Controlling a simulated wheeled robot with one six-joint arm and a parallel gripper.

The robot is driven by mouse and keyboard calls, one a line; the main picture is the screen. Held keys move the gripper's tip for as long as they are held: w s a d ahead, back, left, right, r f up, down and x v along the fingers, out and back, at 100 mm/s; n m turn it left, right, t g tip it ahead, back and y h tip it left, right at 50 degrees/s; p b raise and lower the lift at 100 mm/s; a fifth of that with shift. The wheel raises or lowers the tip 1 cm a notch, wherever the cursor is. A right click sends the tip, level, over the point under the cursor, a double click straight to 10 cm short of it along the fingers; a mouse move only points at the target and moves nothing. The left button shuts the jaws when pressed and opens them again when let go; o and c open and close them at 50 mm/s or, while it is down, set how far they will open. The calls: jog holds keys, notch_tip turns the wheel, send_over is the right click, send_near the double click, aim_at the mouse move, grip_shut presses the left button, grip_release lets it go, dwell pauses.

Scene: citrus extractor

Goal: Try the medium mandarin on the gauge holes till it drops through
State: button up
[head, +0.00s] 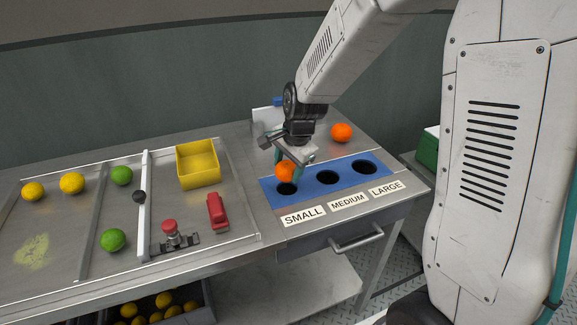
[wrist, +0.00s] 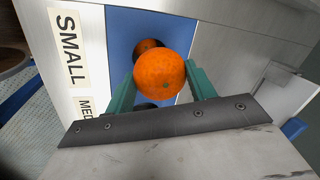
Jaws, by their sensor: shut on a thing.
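My gripper (head: 288,167) is shut on an orange mandarin (head: 285,172), held between its teal fingers. In the head view the mandarin is just above the hole by the SMALL label (head: 303,215), whose dark opening (head: 287,189) shows below it. The wrist view shows the mandarin (wrist: 160,77) between the fingers, hiding part of the blue gauge plate (wrist: 125,30). A darker orange round shape (wrist: 148,46) shows behind it; I cannot tell whether it is a fruit or a reflection. The medium hole (head: 328,177) and large hole (head: 365,167) look empty.
Another orange fruit (head: 341,132) lies on the table behind the gauge plate. Left are a yellow bin (head: 198,165), a red handle (head: 217,211), a red button (head: 170,226), a white bar (head: 145,205), and green and yellow fruits. A drawer handle (head: 357,242) sticks out in front.

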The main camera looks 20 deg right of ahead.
aim_at(291, 166)
jog(key=shift+f, duration=0.1)
jog(key=shift+f, duration=1.5)
jog(key=shift+f, duration=0.1)
jog(key=o, duration=1.1)
jog(key=v, duration=0.8)
